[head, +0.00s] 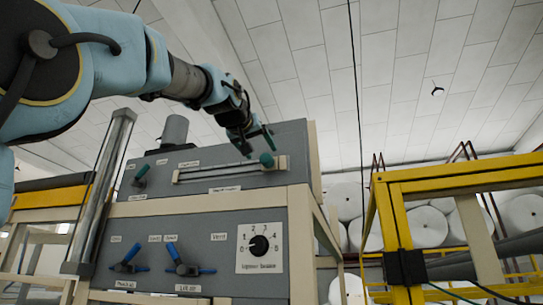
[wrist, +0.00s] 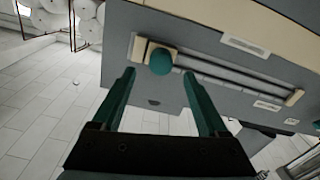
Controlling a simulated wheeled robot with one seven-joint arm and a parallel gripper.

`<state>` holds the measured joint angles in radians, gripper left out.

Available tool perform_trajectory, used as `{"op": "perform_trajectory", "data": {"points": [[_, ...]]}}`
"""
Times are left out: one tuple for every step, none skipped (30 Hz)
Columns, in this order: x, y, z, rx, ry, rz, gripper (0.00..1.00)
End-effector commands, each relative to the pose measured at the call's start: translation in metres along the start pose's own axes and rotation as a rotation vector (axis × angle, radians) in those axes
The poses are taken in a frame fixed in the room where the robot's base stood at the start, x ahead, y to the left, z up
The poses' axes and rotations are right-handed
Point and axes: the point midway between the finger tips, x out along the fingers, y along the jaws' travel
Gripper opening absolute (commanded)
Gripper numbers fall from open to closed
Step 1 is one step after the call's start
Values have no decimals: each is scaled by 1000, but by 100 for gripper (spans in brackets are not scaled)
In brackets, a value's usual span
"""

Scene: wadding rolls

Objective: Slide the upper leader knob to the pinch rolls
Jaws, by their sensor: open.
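The upper leader knob, a dark green round knob (head: 266,160), sits at the right end of a pale horizontal slide rail (head: 222,173) on the upper grey panel. In the wrist view the knob (wrist: 161,61) stands at the left end of the rail (wrist: 235,76), because that view is turned. My gripper (head: 257,141) is open and empty, just above the knob in the head view. In the wrist view its two green fingers (wrist: 158,75) point at the panel, with the knob between and beyond their tips. Whether a finger touches the knob I cannot tell.
A small green lever (head: 141,172) sits left of the rail. Below are two blue-handled levers (head: 127,260) (head: 182,265) and a black dial (head: 259,246). A yellow frame (head: 400,230) with white rolls (head: 427,227) behind stands at right. A metal cylinder (head: 106,185) rises at left.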

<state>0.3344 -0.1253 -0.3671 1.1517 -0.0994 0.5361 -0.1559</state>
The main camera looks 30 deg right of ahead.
Motion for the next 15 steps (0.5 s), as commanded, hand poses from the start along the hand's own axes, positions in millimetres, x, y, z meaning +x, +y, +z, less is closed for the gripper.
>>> {"op": "perform_trajectory", "data": {"points": [[11, 0, -5, -2, -4, 0, 76], [17, 0, -5, -1, -4, -1, 76], [25, 1, -5, -2, -4, 1, 76], [30, 1, -5, -1, -4, 0, 76], [36, 1, -5, -2, -3, 0, 76], [43, 1, -5, -1, -3, 0, 76], [47, 1, -4, -1, -4, 1, 76], [51, 1, -4, -1, -3, 1, 76], [57, 1, -4, -1, -3, 0, 76], [60, 0, -4, -1, -3, 0, 76], [63, 0, -3, -1, -3, 0, 76], [66, 1, -3, -1, -2, 1, 76], [68, 1, -2, 0, -1, 1, 76], [70, 1, -2, 0, -1, 1, 76], [72, 1, -1, 0, -1, 1, 76]]}}
